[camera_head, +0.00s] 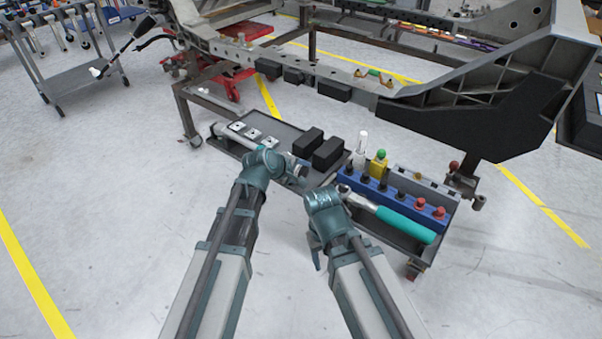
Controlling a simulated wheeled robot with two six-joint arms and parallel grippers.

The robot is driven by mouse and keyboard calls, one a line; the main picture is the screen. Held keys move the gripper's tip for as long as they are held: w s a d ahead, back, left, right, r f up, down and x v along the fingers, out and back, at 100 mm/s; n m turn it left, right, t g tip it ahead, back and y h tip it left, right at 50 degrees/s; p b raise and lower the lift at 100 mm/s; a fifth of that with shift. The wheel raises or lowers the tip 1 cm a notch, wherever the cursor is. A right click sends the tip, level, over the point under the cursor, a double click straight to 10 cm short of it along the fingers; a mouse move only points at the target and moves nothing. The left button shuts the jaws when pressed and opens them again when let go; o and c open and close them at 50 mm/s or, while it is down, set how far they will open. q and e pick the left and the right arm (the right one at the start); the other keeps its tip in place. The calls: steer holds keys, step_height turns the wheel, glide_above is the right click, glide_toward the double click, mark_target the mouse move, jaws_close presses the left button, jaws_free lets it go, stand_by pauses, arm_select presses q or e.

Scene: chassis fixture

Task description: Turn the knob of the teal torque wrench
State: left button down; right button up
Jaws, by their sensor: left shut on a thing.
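The teal torque wrench has a thick teal handle (405,225) at the right. Its silver shaft runs up and left to a head beside my right wrist. It lies along the front edge of the tool tray. I cannot make out its knob. My left gripper (299,173) is over the middle of the tray, just in front of the black blocks, left of the wrench and apart from its handle. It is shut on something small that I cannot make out. My right wrist is close to the wrench head; its fingers are hidden or too unclear to read.
Two black blocks (327,153) sit mid-tray. A long grey tool and pale square plates (253,134) lie at its left. A blue rack (372,190) of sockets stands behind the wrench, with a yellow piece (378,166) behind. The chassis frame (333,90) spans above; open floor lies in front.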

arm_select(q)
steer(key=shift+c, duration=1.2)
jaws_free()
steer(key=p+v, duration=0.9)
steer(key=v, duration=0.4)
steer(key=shift+s+a+r+p, duration=0.15)
steer(key=shift+s+r+p, duration=0.05)
steer(key=shift+s+p, duration=0.1)
steer(key=s+r+m+g+y+p, duration=0.6)
steer(key=s+r+m+p, duration=0.8)
steer(key=p, duration=0.8)
steer(key=s+r+g, duration=0.1)
steer(key=s, duration=0.2)
steer(key=shift+d+r+m+g+y, duration=0.25)
steer(key=shift+d+m+g+y, duration=0.05)
steer(key=shift+d+g+y, duration=0.1)
